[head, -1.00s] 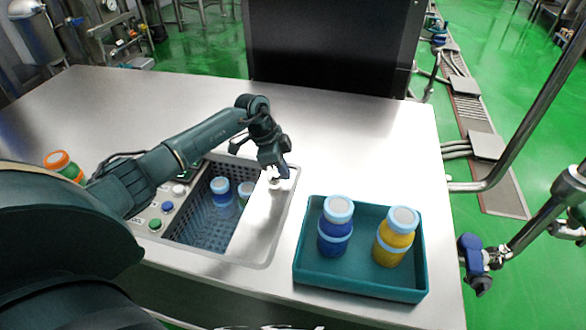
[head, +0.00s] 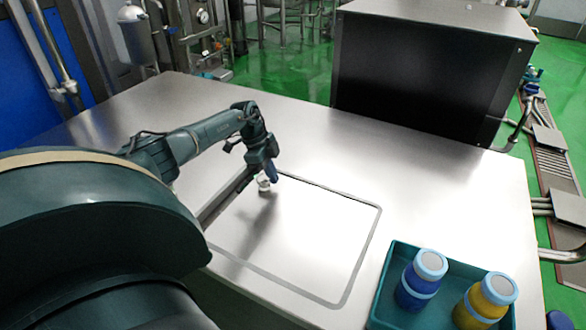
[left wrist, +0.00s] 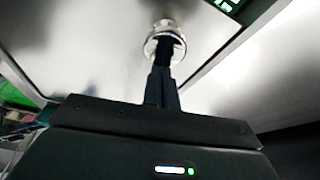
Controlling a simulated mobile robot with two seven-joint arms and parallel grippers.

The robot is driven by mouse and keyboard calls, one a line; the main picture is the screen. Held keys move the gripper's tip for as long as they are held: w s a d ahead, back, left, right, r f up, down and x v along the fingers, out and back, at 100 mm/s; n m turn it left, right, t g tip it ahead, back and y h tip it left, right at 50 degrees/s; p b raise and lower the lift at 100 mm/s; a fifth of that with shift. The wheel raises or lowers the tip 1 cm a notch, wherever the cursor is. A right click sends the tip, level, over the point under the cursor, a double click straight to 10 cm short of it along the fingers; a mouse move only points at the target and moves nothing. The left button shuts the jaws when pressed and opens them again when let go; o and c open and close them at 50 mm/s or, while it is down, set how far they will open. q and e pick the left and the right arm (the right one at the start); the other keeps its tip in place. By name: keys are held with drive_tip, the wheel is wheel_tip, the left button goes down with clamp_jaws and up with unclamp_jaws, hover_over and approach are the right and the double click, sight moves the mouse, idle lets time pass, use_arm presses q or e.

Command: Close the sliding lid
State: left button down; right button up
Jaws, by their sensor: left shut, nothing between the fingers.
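The sliding lid (head: 300,235) is a flat shiny metal plate set into the counter. It spans nearly all of the basin opening, and the basket and bottles inside are hidden. A narrow dark strip shows along its left edge, partly behind my arm. A small pale knob (head: 263,184) stands near the lid's left edge; it also shows as a shiny round knob (left wrist: 164,36) in the left wrist view. My left gripper (head: 269,172) is shut and empty, with its fingertips (left wrist: 164,62) at the knob, seemingly touching it. My right gripper is out of view.
A teal tray (head: 384,283) at the front right holds a blue bottle (head: 417,284) and a yellow bottle (head: 482,303). The counter (head: 420,180) behind the lid is clear.

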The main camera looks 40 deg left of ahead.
use_arm(q)
drive_tip(key=a+b, duration=0.1)
drive_tip(key=a, duration=0.1)
drive_tip(key=s+a+b, duration=0.1)
drive_tip(key=a, duration=0.1)
drive_tip(key=a+b, duration=0.1)
drive_tip(key=shift+s+a+f, duration=0.2)
drive_tip(key=shift+s+a, duration=0.1)
drive_tip(key=shift+a, duration=0.1)
drive_tip(key=shift+s+a+r, duration=0.1)
drive_tip(key=shift+s+a, duration=0.05)
drive_tip(key=shift+a, duration=0.45)
drive_tip(key=shift+a+b, duration=0.15)
drive_tip(key=shift+b, duration=0.15)
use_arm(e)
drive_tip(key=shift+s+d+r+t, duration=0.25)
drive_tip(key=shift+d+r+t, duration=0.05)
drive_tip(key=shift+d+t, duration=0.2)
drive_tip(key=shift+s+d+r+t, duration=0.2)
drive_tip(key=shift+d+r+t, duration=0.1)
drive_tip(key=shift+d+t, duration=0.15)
use_arm(q)
drive_tip(key=shift+s+a+r, duration=0.1)
drive_tip(key=shift+a, duration=0.05)
